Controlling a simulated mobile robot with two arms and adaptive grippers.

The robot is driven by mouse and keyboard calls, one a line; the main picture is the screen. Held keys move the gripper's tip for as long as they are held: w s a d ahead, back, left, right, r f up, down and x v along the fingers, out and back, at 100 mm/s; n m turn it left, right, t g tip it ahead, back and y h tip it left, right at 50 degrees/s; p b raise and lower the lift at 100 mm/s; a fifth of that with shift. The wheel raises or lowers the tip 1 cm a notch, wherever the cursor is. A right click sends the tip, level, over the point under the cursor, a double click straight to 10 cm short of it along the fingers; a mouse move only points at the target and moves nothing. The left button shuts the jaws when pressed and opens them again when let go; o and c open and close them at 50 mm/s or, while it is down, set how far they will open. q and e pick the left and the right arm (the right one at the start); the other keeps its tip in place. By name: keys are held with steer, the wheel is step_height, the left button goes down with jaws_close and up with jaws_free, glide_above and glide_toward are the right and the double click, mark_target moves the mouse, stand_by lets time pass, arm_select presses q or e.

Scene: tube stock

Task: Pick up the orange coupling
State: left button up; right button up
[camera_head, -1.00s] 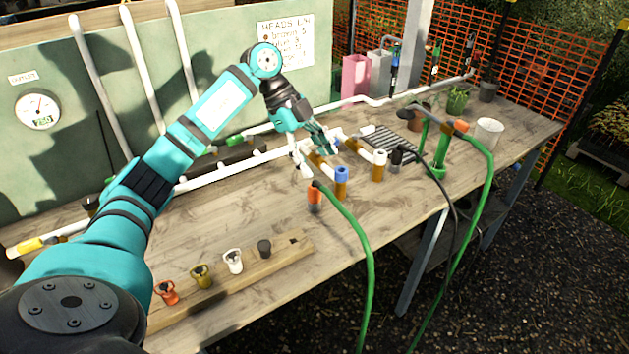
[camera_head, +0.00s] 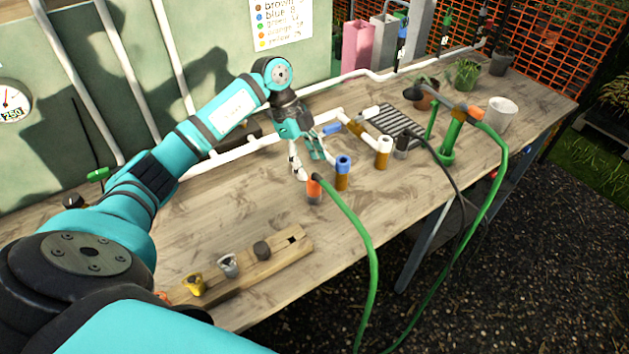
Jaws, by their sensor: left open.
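An orange coupling (camera_head: 315,191) stands upright on the wooden table, with a green hose running from its top. A second orange fitting (camera_head: 162,296) at the left end of the wooden rack is almost all hidden by my arm. I cannot tell which is meant. My left gripper (camera_head: 308,162) is open and empty, pointing down over the table just behind the hosed coupling, apart from it as far as I can see. My right gripper is out of view.
A blue-topped fitting (camera_head: 342,174) and a white-topped one (camera_head: 383,153) stand right of the gripper. The rack (camera_head: 265,272) holds yellow, grey and dark fittings. White pipes (camera_head: 240,152) lie behind. The green hose (camera_head: 365,265) hangs over the front edge. The table's middle left is clear.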

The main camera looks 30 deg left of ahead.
mark_target(312, 177)
arm_select(q)
steer(key=shift+s+d+f, duration=0.15)
steer(key=shift+d+f, duration=0.15)
steer(key=shift+f, duration=0.1)
steer(key=x, duration=0.1)
steer(key=p+x, duration=0.1)
steer(key=x, duration=0.1)
steer(key=p+x, duration=0.1)
steer(key=shift+s+a+f, duration=0.15)
steer(key=shift+s+f, duration=0.15)
steer(key=shift+f, duration=0.25)
steer(key=shift+c, duration=0.5)
steer(key=c, duration=1.1)
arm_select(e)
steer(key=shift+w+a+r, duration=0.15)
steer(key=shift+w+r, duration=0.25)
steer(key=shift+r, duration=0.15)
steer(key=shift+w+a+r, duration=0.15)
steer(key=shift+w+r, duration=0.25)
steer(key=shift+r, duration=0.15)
